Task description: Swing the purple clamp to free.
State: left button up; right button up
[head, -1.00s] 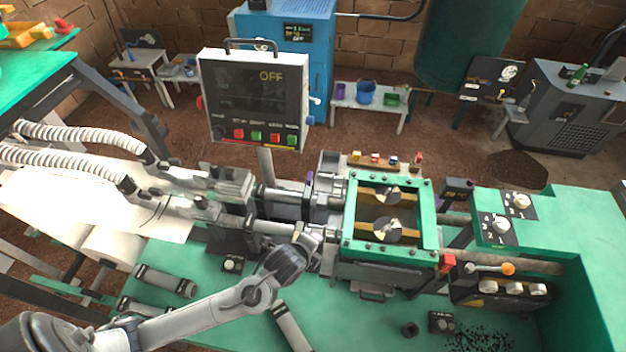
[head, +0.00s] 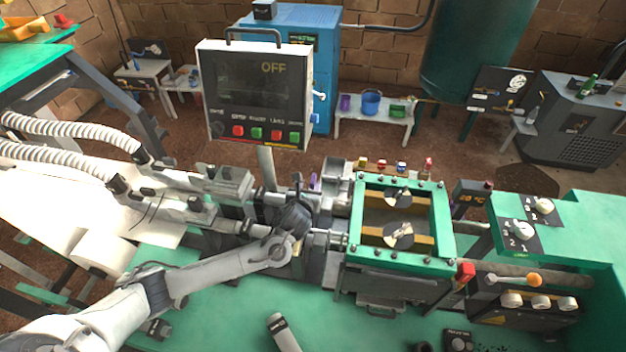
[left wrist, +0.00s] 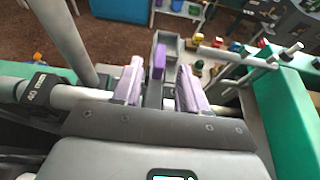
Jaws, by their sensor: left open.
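The purple clamp (head: 315,181) shows as a small purple piece at the back of the machine's rod section, left of the green-framed box. In the left wrist view its purple handle (left wrist: 159,61) stands upright, seen between my two finger pads. My left gripper (left wrist: 160,82) is open, with pale purple pads either side of the handle's line of sight. I cannot tell whether they touch it. In the head view the left gripper (head: 302,196) is over the rods just in front of the clamp, its fingertips mostly hidden. My right gripper is not in view.
The green-framed box (head: 352,225) with two round dials stands right of the gripper. A control panel reading OFF (head: 255,95) rises behind on a post (head: 266,168). Metal rods and blocks (head: 225,185) lie to the left.

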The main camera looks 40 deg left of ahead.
aim_at(313, 179)
pick_arm(q)
jog(key=shift+b+x, duration=0.3)
jog(key=shift+x, duration=3.05)
jog(key=shift+c, duration=0.3)
grip_shut()
